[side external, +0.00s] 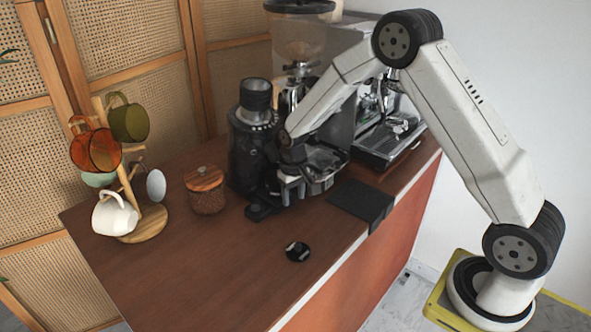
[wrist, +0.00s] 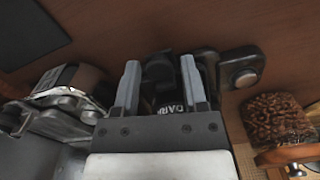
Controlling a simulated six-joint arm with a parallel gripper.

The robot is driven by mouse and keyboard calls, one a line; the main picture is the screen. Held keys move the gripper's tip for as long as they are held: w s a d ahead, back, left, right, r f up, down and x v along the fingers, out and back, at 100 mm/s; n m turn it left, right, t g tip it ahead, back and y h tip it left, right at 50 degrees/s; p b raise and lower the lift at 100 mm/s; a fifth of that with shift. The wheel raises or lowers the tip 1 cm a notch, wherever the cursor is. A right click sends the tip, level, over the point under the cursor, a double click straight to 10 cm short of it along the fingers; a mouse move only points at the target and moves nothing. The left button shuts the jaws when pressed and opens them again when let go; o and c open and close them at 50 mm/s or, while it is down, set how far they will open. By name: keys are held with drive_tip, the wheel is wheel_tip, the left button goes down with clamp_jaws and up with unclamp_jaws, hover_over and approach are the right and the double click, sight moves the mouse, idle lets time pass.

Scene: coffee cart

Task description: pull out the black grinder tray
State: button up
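The black coffee grinder (side external: 243,150) stands upright on the wooden counter, just left of my gripper in the side view. Its low black base (side external: 262,210) sticks out at the front; a base part with a round silver button (wrist: 242,72) shows in the wrist view. My gripper (wrist: 160,75) points down close to the grinder, its two grey fingers apart. Dark grinder parts, one with pale lettering (wrist: 170,106), show between and beyond the fingers. I cannot tell which part is the tray or whether the fingers touch it. In the side view my wrist and nearby machinery hide the fingertips.
An espresso machine (side external: 388,140) stands right of the grinder. A black mat (side external: 358,199) lies at the front edge. A wood-lidded jar (side external: 206,192) and a mug tree (side external: 145,225) stand left. A small black disc (side external: 298,251) lies on the otherwise clear front counter.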

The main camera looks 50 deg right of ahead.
clamp_jaws()
idle(1.2)
